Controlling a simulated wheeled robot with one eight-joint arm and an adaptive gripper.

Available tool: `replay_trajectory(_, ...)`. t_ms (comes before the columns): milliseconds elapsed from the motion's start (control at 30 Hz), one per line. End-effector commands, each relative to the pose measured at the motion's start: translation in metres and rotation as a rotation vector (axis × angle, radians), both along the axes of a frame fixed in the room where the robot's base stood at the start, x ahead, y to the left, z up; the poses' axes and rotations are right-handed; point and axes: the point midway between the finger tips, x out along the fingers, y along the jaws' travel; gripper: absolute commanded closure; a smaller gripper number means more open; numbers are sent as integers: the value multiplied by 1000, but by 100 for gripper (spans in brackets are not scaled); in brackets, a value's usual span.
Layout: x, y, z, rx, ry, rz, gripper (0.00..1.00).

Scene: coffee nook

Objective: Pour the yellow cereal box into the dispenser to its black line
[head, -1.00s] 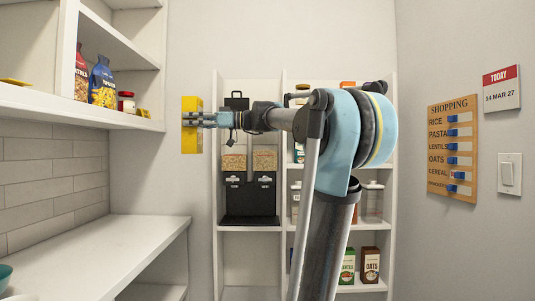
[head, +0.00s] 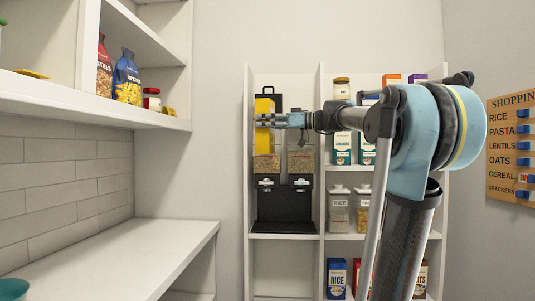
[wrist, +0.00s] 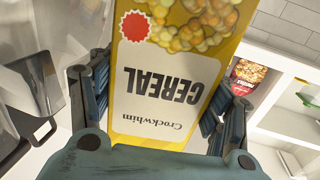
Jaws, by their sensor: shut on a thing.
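My gripper (head: 259,119) is shut on the yellow cereal box (head: 264,138). In the wrist view the box (wrist: 160,95) fills the space between the fingers (wrist: 160,75), its lettering upside down. In the head view the box looks upright, over the upper part of the dispenser's left hopper. I cannot tell whether it touches the hopper. The dispenser (head: 283,212) has a black base and two clear hoppers, each with tan contents low down (head: 267,163), (head: 300,162). A clear part with dark edges shows at left in the wrist view (wrist: 42,82). The black line cannot be made out.
The dispenser stands on a white shelf unit (head: 284,236). Jars and boxes, including a rice jar (head: 339,212), fill the shelves to its right.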

Motion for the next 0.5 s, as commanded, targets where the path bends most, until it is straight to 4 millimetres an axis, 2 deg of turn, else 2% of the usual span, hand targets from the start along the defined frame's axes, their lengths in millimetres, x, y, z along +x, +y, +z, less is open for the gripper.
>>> replay_trajectory(267, 0, 1, 6, 1, 3, 0, 58)
replay_trajectory(500, 1, 4, 19, 3, 12, 0, 58)
